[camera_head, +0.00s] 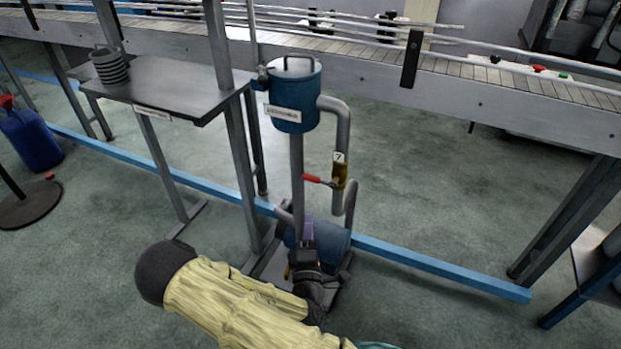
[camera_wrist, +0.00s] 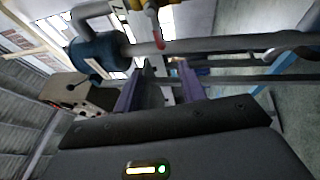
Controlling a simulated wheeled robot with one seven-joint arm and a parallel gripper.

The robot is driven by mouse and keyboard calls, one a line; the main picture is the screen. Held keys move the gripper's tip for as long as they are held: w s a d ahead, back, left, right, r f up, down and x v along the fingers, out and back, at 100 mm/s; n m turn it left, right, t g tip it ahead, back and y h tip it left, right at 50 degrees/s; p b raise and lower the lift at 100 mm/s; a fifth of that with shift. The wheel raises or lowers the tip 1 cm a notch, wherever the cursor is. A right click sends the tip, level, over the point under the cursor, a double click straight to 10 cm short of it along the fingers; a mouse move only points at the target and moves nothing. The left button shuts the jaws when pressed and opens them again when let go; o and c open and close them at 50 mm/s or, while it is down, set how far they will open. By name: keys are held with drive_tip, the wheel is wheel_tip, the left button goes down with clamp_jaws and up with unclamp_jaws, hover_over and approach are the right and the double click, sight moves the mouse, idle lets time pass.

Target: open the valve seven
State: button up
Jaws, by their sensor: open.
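Valve seven (camera_head: 339,177) is a yellow valve body on a grey vertical pipe, under a white label with a 7. Its red handle (camera_head: 316,179) sticks out to the left, roughly level and across the pipe. In the wrist view the red handle (camera_wrist: 157,46) shows beyond the fingertips, below the yellow valve body (camera_wrist: 150,6). My gripper (camera_head: 304,234) is below the handle in the head view, apart from it. In the wrist view its two purple fingers (camera_wrist: 160,72) are spread with nothing between them.
A blue tank (camera_head: 293,95) tops the piping, with a blue cylinder (camera_head: 325,243) low behind my gripper. A grey table (camera_head: 165,84) stands left and a conveyor (camera_head: 470,85) runs behind. A blue floor beam (camera_head: 430,268) crosses the floor. Open floor lies right of the pipes.

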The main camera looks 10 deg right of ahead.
sight(311, 181)
drive_tip(key=b+x, duration=0.1)
drive_tip(key=x, duration=1.5)
drive_tip(key=shift+w+d+r+b, duration=0.15)
drive_tip(key=shift+w+r+b, duration=0.05)
drive_tip(key=shift+b, duration=0.1)
clamp_jaws()
